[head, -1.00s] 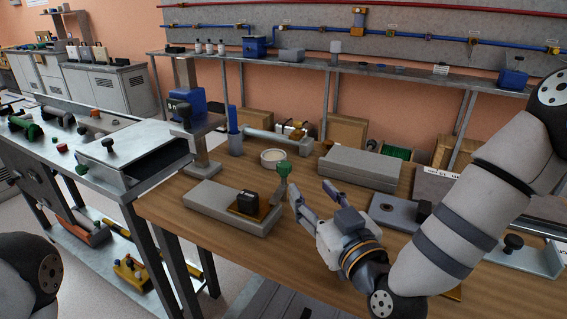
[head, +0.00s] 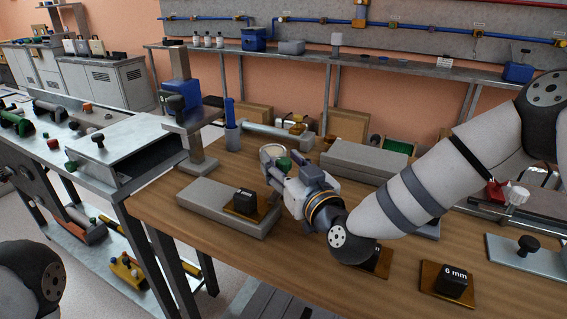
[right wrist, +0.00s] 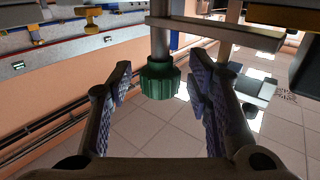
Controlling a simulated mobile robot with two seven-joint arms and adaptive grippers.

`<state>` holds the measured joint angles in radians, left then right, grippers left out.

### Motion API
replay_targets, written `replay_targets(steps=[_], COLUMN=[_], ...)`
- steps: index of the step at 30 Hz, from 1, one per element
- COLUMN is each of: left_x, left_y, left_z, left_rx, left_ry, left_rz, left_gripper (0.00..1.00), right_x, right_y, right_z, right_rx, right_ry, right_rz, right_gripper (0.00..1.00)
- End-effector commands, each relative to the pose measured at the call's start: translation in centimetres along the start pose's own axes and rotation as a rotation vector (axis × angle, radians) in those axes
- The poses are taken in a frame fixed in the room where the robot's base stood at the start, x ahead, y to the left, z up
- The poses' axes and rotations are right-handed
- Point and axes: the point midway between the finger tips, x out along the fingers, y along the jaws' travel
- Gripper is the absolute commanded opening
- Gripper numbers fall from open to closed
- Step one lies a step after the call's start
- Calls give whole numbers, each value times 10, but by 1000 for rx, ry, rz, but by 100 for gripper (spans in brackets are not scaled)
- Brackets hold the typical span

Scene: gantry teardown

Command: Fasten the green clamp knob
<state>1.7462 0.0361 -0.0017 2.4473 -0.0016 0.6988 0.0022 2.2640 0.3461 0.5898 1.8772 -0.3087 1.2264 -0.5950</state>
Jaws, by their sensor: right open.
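The green clamp knob (head: 283,164) stands on its stem at the right end of a grey base block (head: 220,208) on the wooden table. In the right wrist view, the ribbed green knob (right wrist: 160,78) sits on a grey shaft, between my right gripper's two fingers with a visible gap on each side. My right gripper (head: 277,174) is open around or just short of the knob; exact depth is unclear. It hides the knob's stem in the head view. A black block (head: 245,201) on a brass plate rests on the base. My left gripper is not in view.
A blue-topped column (head: 183,100) stands behind the base, with a blue tool in a cup (head: 231,136) beside it. A round pale dish (head: 272,151) is close behind the knob. A block marked 6 mm (head: 453,283) lies front right.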

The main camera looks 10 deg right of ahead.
Motion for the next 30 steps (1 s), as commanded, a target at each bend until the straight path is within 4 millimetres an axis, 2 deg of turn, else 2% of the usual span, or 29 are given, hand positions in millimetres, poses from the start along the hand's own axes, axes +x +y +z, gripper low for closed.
replay_targets(steps=[1, 2, 6, 7, 8, 12, 18, 26, 27, 29, 30], left_x=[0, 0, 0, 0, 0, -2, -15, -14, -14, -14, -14], left_y=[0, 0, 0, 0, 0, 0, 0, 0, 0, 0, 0], left_z=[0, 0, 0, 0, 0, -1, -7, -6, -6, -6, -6], left_rx=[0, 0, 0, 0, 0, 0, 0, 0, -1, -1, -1], left_ry=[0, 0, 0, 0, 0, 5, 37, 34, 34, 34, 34], left_rz=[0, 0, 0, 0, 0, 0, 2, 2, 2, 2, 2], left_gripper=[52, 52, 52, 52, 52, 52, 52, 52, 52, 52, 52], right_x=[0, 0, 0, 0, 0, 0, 0, 0, 0, 0, 0], right_y=[0, 0, 0, 0, 0, -1, -1, 0, 0, 0, 0], right_z=[0, 0, 0, 0, 0, -1, -4, 0, 0, 0, 0], right_rx=[0, 0, -1, -1, -1, -1, -2, -1, -1, -1, -1], right_ry=[0, 0, 0, 0, 0, 1, 4, 1, 1, 1, 1], right_rz=[0, 0, 0, 0, 0, 10, 127, 141, 141, 140, 140], right_gripper=[46, 41, 10, 3, 0, 0, 0, 0, 29, 43, 46])
